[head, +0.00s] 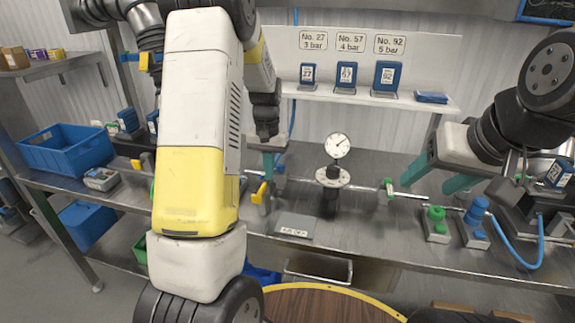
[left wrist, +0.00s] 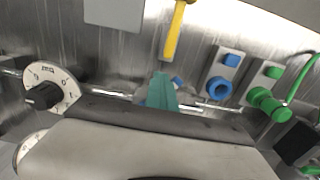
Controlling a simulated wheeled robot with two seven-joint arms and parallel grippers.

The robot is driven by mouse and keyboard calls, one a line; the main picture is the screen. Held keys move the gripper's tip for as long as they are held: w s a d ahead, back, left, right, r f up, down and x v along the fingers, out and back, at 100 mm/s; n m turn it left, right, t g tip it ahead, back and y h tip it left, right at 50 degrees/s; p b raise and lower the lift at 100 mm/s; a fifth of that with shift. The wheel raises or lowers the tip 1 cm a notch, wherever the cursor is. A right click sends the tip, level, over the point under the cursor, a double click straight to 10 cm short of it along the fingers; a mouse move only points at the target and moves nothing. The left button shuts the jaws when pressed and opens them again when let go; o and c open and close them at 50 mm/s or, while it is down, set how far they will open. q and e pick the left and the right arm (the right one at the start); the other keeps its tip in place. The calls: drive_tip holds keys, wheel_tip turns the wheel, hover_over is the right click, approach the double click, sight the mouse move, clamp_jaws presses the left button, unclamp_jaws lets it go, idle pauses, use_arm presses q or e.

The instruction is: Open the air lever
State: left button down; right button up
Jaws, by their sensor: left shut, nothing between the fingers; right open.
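A yellow lever handle (head: 262,192) stands on the metal bench just left of the regulator, beside the air pipe. It also shows in the left wrist view (left wrist: 175,32), running down from the top edge. My left gripper (head: 277,163) is over the pipe behind the lever, partly hidden by my own arm. In the left wrist view its teal fingers (left wrist: 160,92) are shut and empty, a little below the lever's lower end and seemingly apart from it. My right gripper (head: 437,178) is open and empty over the right side of the bench.
The regulator dial (head: 332,177) and gauge (head: 338,145) stand right of the lever. A grey labelled plate (head: 295,225) lies in front. Green (head: 437,215) and blue (head: 476,212) fittings and a blue hose (head: 520,262) are at right. A blue bin (head: 65,152) is at far left.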

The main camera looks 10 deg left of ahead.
use_arm(q)
drive_tip(key=shift+w+a, duration=0.25)
drive_tip(key=shift+a, duration=0.65)
drive_tip(key=shift+w+a, duration=0.65)
drive_tip(key=shift+a, duration=0.15)
drive_tip(key=shift+w, duration=0.1)
drive_tip(key=shift+w+a, duration=0.7)
drive_tip(key=shift+w, duration=0.1)
